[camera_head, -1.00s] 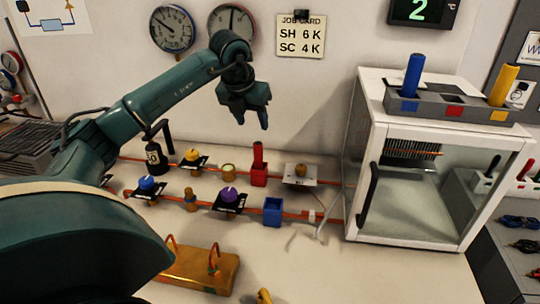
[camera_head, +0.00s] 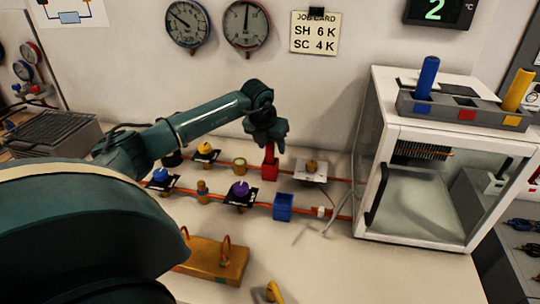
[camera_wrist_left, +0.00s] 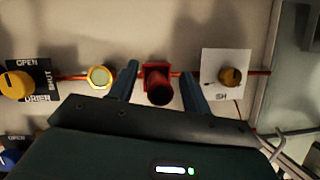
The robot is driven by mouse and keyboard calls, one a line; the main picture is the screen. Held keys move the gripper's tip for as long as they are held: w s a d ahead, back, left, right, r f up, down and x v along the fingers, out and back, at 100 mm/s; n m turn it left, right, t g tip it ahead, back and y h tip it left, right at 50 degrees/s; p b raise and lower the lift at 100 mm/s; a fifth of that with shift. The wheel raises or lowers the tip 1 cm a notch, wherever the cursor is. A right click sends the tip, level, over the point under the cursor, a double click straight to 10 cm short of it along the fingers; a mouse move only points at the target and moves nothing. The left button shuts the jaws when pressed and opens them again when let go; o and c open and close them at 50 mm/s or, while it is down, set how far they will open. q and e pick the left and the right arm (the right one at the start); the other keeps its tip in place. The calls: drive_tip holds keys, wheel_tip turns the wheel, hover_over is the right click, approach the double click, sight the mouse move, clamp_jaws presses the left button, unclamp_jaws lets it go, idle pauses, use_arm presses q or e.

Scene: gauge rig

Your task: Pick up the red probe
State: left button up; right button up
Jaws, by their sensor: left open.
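The red probe (camera_head: 270,154) stands upright in a red holder (camera_head: 269,172) on the bench. In the left wrist view the probe (camera_wrist_left: 160,90) shows from above, between the two blue fingers. My left gripper (camera_head: 268,145) is open and points down over the probe, with one finger on each side of it. In the left wrist view the gripper (camera_wrist_left: 160,82) shows clear gaps between its fingers and the probe. The probe's upper end is partly hidden by the gripper in the head view. My right gripper is not in view.
A white plate with a brass knob (camera_head: 312,166) is just right of the probe. An empty blue holder (camera_head: 283,207) and a purple-knob valve (camera_head: 240,189) are in front. A glass-fronted cabinet (camera_head: 384,154) stands to the right, bearing a grey rack (camera_head: 440,109) with blue and yellow probes.

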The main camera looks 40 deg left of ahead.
use_arm(q)
drive_tip(key=shift+c, duration=0.6)
clamp_jaws()
